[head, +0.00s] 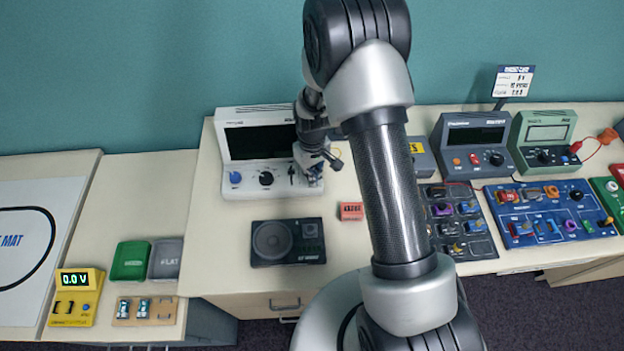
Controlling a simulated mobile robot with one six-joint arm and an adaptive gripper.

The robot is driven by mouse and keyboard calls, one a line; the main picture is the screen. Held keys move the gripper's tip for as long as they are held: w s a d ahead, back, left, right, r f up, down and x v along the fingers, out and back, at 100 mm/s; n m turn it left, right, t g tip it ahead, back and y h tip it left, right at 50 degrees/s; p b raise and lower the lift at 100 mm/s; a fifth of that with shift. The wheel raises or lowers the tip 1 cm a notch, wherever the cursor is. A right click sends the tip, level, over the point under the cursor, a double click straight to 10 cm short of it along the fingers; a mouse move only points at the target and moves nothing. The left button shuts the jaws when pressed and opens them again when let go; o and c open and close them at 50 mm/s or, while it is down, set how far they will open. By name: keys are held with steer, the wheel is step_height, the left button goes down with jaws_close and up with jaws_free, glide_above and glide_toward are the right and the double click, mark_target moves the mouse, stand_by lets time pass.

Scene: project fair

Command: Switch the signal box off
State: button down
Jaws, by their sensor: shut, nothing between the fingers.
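A white instrument box (230,149) with a wide dark screen stands at the back of the middle table. Its label is too small to read, so I cannot tell for sure that it is the signal box. Its front has a blue knob (235,178), a black knob (266,178) and a small dark switch (291,172). My gripper (316,174) is shut and empty at the right end of this front. It hides that end of the panel, and I cannot tell whether it touches it.
A dark speaker unit (289,242) and a small red block (350,211) lie in front. Grey (473,148) and green (543,140) meters and a blue component board (550,213) stand at right. A yellow meter (75,297) reads 0.0 V at left. My arm covers the middle.

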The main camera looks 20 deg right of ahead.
step_height(320, 180, up, 10)
steer(key=p, duration=0.6)
stand_by(0.4)
stand_by(0.5)
steer(key=s+r+m+t+b, duration=0.1)
steer(key=s+r+b, duration=0.3)
steer(key=r, duration=0.3)
steer(key=s+r+m+t+b, duration=0.1)
steer(key=s+r+b, duration=0.25)
steer(key=r, duration=0.45)
steer(key=s+r+m+t+b, duration=0.1)
steer(key=s+b, duration=0.6)
steer(key=s, duration=1)
steer(key=shift+s+m+t, duration=0.3)
steer(key=shift+m+t, duration=0.1)
steer(key=shift+t, duration=0.4)
